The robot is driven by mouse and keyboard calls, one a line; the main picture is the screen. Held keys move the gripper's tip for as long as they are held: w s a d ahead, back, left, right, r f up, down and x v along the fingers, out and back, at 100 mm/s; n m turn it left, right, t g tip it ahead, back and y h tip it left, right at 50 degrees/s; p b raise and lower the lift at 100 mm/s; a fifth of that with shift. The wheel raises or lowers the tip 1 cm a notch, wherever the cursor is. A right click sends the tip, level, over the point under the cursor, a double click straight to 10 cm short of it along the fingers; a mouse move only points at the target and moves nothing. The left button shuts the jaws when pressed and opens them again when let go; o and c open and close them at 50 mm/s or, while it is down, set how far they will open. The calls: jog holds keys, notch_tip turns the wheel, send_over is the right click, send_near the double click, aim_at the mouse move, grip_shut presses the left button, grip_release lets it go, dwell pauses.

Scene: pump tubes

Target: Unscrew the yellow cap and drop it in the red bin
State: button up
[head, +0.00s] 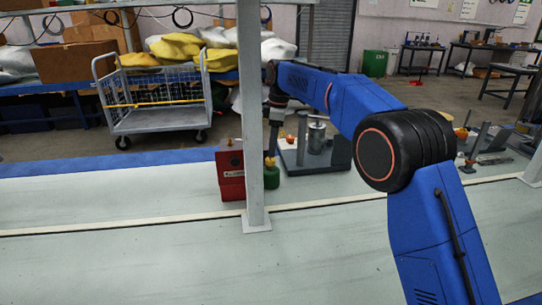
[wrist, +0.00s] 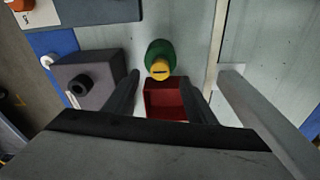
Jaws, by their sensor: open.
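A green bottle (wrist: 160,50) with a yellow cap (wrist: 160,69) stands on the table. In the head view, the green bottle (head: 271,178) and yellow cap (head: 270,162) show just right of the pillar. The red bin (wrist: 164,100) is open on top and looks empty where visible; part of it is hidden by my gripper. The bin (head: 232,189) shows left of the pillar in the head view. My gripper (wrist: 159,77) is open and empty, pointing down.
A pale pillar (head: 251,120) rises from the table close to the bin and bottle; its base (wrist: 232,85) shows at right. A grey box with a black knob (wrist: 90,75) stands beside the bin. A grey platform (head: 335,155) lies right of the bottle. The front table is clear.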

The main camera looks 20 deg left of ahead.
aim_at(270, 159)
jog(key=shift+a+f, duration=0.15)
jog(key=shift+f, duration=1)
jog(key=shift+a+f, duration=0.1)
jog(key=shift+f, duration=1.05)
jog(key=shift+c, duration=0.2)
jog(key=c, duration=1.2)
jog(key=shift+c, duration=0.2)
jog(key=shift+n, duration=0.3)
jog(key=shift+n, duration=1.5)
jog(key=shift+n+g, duration=0.3)
jog(key=shift+n, duration=0.4)
jog(key=shift+n+h, duration=0.3)
jog(key=shift+n, duration=0.7)
